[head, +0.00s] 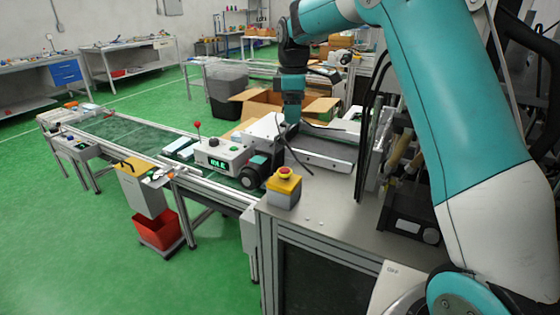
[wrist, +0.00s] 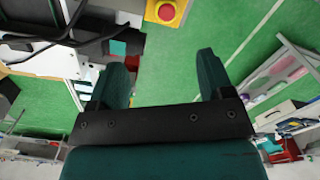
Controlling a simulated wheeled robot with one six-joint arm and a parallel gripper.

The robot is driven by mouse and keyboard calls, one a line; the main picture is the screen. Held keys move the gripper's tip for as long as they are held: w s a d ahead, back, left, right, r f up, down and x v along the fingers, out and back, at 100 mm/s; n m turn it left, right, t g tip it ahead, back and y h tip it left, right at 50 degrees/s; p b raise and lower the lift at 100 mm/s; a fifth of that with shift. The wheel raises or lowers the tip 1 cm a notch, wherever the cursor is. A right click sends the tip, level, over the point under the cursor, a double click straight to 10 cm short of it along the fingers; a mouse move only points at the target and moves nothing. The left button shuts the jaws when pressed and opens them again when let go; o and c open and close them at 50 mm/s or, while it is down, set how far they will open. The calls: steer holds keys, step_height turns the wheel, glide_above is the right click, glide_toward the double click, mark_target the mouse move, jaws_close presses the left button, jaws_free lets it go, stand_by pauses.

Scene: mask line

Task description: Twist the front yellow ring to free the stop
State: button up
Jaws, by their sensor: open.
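The stop is a red mushroom button (head: 286,171) in a yellow ring (head: 285,183) on a grey box, at the near left corner of the grey bench in the head view. In the wrist view the red button (wrist: 167,11) and yellow surround show at the top edge, beyond my fingertips and roughly between them sideways. My gripper (wrist: 158,68) is open and empty, its two dark green fingers wide apart and clear of the stop. In the head view my wrist (head: 292,108) hangs behind the stop; the fingers cannot be made out there.
A white control box with a green display (head: 218,161) and a dark round motor (head: 254,172) stand just left of the stop. A conveyor (head: 130,135) runs to the far left. A dark cable hangs by my wrist. The bench front is mostly bare.

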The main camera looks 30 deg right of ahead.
glide_above(284, 169)
step_height(284, 169, down, 5)
step_height(284, 169, down, 10)
steer(key=shift+f+p, duration=0.1)
steer(key=shift+p, duration=0.95)
steer(key=shift+f, duration=0.75)
steer(key=shift+c, duration=0.5)
